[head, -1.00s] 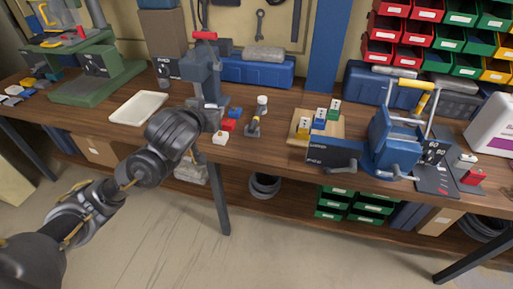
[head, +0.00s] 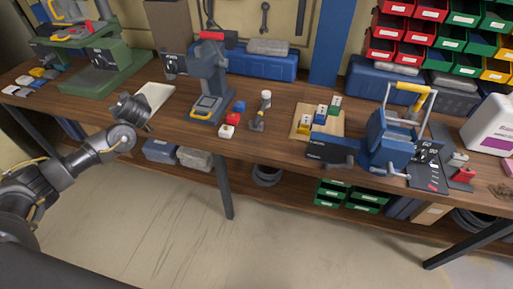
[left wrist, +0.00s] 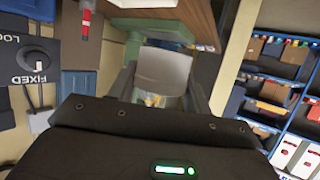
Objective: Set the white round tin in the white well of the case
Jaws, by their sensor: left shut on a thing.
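My left gripper (head: 133,108) is above the left part of the bench, close in front of the shallow white tray (head: 158,94). In the left wrist view it is shut on a pale thing (left wrist: 163,68) between its two dark fingers; shade keeps me from telling whether this is the white round tin. A small white round-topped container (head: 266,96) stands on the bench behind a yellow-handled tool. I cannot make out a white well or which thing is the case. My right gripper is not in view.
A grey vise-like stand (head: 207,75) with a red top stands right of the tray, and a green press (head: 110,70) left of it. A wooden board (head: 333,123) holds coloured blocks. A blue machine (head: 390,140) with a yellow handle stands at the right.

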